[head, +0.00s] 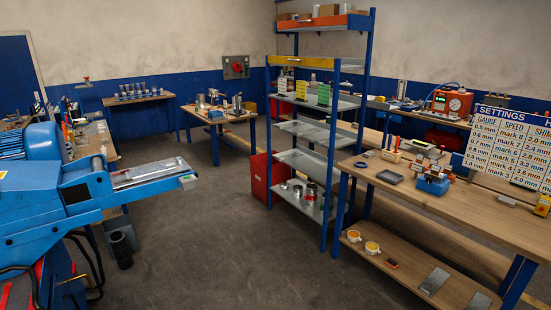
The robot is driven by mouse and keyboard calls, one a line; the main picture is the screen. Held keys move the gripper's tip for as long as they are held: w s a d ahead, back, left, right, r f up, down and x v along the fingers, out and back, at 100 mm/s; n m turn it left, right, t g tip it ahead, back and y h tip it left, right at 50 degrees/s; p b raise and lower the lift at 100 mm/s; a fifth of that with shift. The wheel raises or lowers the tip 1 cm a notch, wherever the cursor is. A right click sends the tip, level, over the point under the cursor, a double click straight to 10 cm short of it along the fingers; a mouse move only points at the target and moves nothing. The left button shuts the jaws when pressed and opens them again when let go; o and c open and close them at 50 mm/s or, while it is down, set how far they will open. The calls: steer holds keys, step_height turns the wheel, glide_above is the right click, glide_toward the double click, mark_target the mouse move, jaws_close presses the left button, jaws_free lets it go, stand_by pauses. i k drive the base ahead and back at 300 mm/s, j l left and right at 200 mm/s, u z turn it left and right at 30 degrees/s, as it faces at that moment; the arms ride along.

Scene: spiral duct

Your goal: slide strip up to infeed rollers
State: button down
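A blue machine (40,200) stands at the left edge and is partly cut off by the frame. A narrow infeed table (160,184) juts out from it to the right. A flat, shiny metal strip (148,172) appears to lie along the top of this table. Its left end is near small roller-like parts (97,163) at the machine's body. I cannot tell whether the strip touches them. My gripper is not in view.
A blue-framed shelf rack (331,150) stands in the middle, with a red bin (262,176) beside it. A wooden workbench (440,205) holds tools and a settings board (508,148) at the right. A dark cylinder (121,250) stands by the machine. The grey floor between is clear.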

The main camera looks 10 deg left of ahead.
mark_target(138, 173)
steer(key=i+j+u, duration=0.2)
steer(key=i+u, duration=0.2)
steer(key=i, duration=0.35)
steer(key=i+u, duration=0.45)
steer(key=i, duration=0.3)
steer(key=i+l+u, duration=0.4)
steer(key=i, duration=0.3)
steer(key=i+l+u, duration=0.45)
steer(key=i, duration=0.25)
steer(key=i+l+u, duration=0.4)
steer(key=i+l, duration=0.2)
steer(key=l, duration=0.2)
